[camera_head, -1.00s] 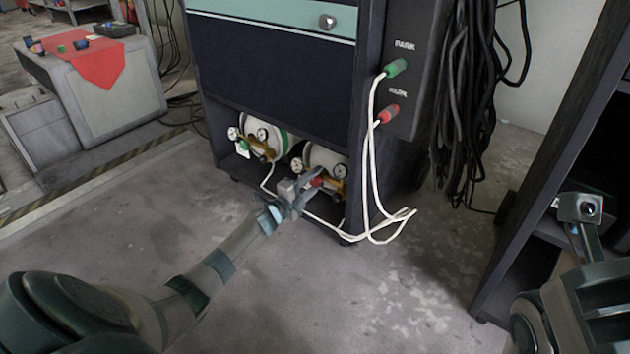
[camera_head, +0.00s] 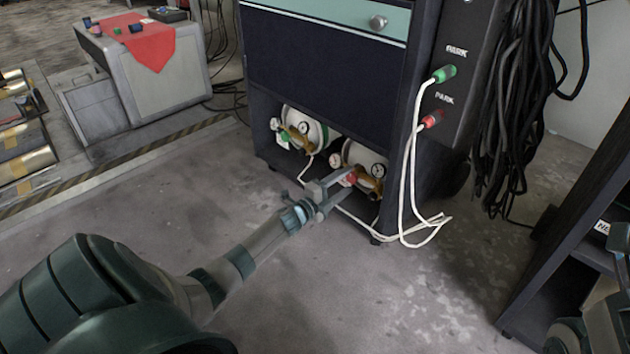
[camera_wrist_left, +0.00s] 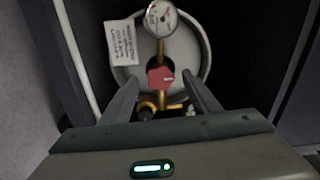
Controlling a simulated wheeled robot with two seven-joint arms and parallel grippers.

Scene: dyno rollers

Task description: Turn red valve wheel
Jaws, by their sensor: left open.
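The red valve wheel (camera_head: 350,179) sits on the brass fitting of the right-hand white cylinder (camera_head: 362,153), low inside the dark cabinet. In the left wrist view the red wheel (camera_wrist_left: 160,78) is near the middle, below a round gauge (camera_wrist_left: 161,18). My left gripper (camera_head: 345,184) reaches in from the left at the wheel. Its two fingers are open in the left wrist view (camera_wrist_left: 161,79), one on each side of the wheel, with visible gaps. I cannot tell how deep the tips reach. My right arm (camera_head: 605,315) is cut off at the right edge; its finger state does not show.
White cables (camera_head: 410,180) hang from the green and red plugs down to the floor, right of the wheel. A second cylinder (camera_head: 303,126) with a green valve (camera_head: 291,139) stands left. A dark shelf (camera_head: 570,240) is at right. The floor before the cabinet is clear.

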